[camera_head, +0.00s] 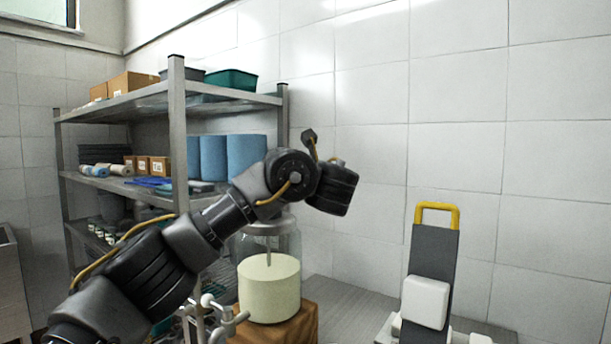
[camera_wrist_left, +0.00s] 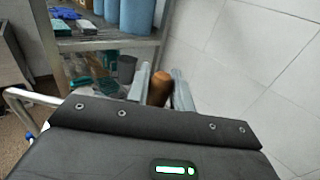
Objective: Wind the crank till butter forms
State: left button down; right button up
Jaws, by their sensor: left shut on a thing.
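A clear glass churn jar (camera_head: 270,240) stands on a brown wooden block (camera_head: 290,328). Pale cream (camera_head: 269,290) fills its lower part, with a thin rod reaching down into it. My left arm crosses in front of the jar's top, hiding the lid and crank mechanism. In the left wrist view, my left gripper (camera_wrist_left: 161,80) has its two grey fingers on either side of a brown wooden crank handle (camera_wrist_left: 158,92), shut on it. The head view shows the left wrist above and right of the jar, but not the fingers clearly. My right gripper is not in view.
A metal shelf rack (camera_head: 178,120) with boxes, blue rolls and a green basket (camera_head: 231,79) stands behind, at left. A dark upright board with a yellow handle (camera_head: 437,207) and white block stands at right. A tiled wall (camera_head: 460,110) closes the back.

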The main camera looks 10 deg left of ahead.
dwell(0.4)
pick_arm(q)
jog(key=c, duration=1.3)
grip_release()
jog(key=shift+w, duration=0.15)
jog(key=shift+o, duration=0.2)
